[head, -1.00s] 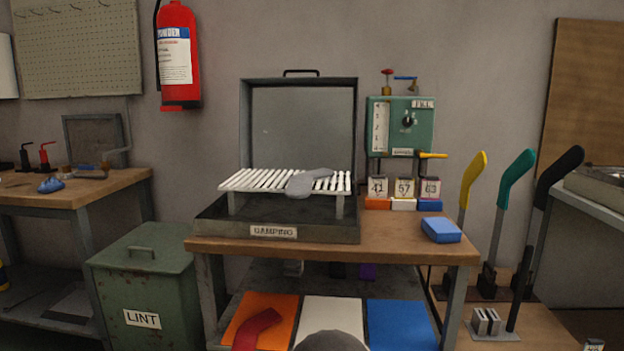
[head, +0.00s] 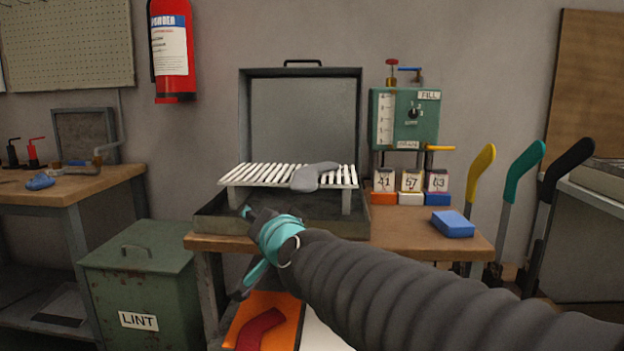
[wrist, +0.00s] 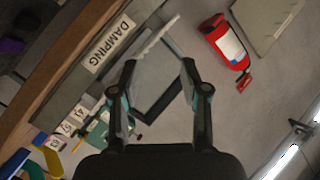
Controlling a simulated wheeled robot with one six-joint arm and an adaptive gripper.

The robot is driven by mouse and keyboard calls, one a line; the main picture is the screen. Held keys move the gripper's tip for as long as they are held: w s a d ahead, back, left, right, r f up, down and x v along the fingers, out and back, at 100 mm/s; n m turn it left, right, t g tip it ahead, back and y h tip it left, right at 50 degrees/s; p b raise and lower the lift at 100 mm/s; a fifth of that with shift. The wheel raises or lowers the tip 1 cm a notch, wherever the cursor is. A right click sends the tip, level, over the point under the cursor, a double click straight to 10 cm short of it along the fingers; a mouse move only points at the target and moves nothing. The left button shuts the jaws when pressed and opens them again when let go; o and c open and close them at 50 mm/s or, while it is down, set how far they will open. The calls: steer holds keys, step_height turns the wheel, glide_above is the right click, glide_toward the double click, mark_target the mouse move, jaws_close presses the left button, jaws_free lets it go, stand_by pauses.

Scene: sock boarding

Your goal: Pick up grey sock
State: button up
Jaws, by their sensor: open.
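The grey sock (head: 314,176) lies across the right part of a white slatted rack (head: 262,174) in the damping box (head: 210,226). My gripper (head: 243,252) is in front of the box's left part, lower than the rack and apart from the sock. Its jaws are open and empty, as the wrist view (wrist: 158,72) also shows. In the wrist view the damping box's label (wrist: 110,43) is up and left of the jaws. I cannot make out the sock for certain there.
A red sock (head: 262,329) lies on an orange panel (head: 285,302) below the bench. A blue block (head: 453,224) sits on the bench's right side. Yellow, teal and black sock forms (head: 478,176) stand at the right. A green lint bin (head: 140,285) stands at the left.

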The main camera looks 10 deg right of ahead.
steer(key=w+r+m+t+h, duration=0.3)
steer(key=w+r+m+h, duration=0.25)
steer(key=w+m, duration=0.2)
steer(key=m+g+h+b, duration=0.2)
steer(key=m+g+h, duration=0.3)
steer(key=m+h, duration=0.65)
glide_toward(305, 181)
steer(key=shift+m+y, duration=0.6)
steer(key=x, duration=0.4)
steer(key=shift+w+d+r, duration=0.15)
steer(key=shift+w+d, duration=0.05)
steer(key=shift+w, duration=0.1)
steer(key=x, duration=0.4)
steer(key=shift+s+d, duration=0.3)
steer(key=shift+w+d, duration=0.3)
steer(key=shift+w, duration=0.1)
jaws_close()
